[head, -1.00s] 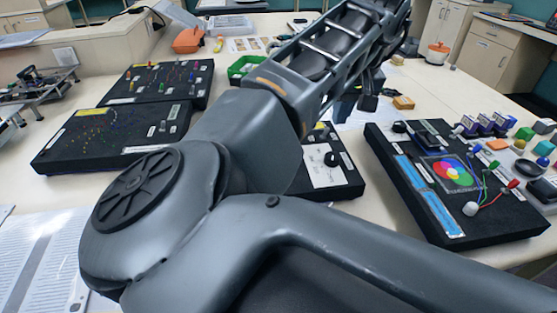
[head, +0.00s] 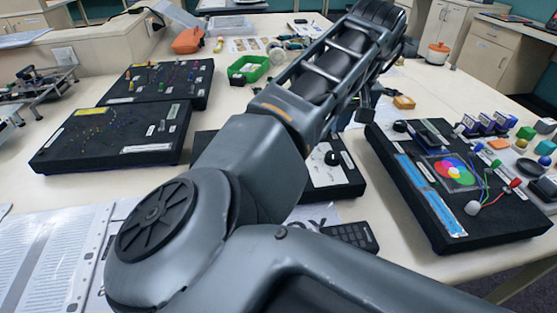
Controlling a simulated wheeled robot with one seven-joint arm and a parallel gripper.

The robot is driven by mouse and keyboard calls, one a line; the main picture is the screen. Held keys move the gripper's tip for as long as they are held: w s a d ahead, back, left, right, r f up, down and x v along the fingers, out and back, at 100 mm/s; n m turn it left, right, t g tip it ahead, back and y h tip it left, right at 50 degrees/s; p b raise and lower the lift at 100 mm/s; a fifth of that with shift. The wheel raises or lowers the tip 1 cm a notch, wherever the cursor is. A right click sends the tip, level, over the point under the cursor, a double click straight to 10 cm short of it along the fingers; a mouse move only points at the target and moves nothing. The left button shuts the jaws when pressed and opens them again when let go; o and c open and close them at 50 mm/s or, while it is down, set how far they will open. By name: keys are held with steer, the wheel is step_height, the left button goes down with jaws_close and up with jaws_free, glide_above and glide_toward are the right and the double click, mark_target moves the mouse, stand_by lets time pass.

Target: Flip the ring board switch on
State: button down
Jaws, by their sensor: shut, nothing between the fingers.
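The black board at the front left (head: 60,150) bears an arc of small coloured dots and seems to be the ring board; its label is too small to read. Small light parts (head: 163,126), perhaps its switch, sit near its right side; their position cannot be told. My gripper (head: 364,112) shows only partly, dark, below the far end of my arm and between the middle and right boards. It is shut and empty, well to the right of the ring board. My arm hides most of the middle board.
Another black board with coloured pegs (head: 190,68) stands behind it. The middle board (head: 345,187) has a black knob. A right board (head: 440,225) carries coloured circles and wires. A green bin (head: 249,70) and a yellow block (head: 403,102) lie farther back. A dark keypad (head: 350,236) lies in front.

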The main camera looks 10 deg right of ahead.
steer(key=shift+f, duration=0.35)
steer(key=shift+a, duration=0.85)
step_height(320, 180, up, 7)
steer(key=p, duration=0.7)
steer(key=shift+d, duration=0.3)
stand_by(0.4)
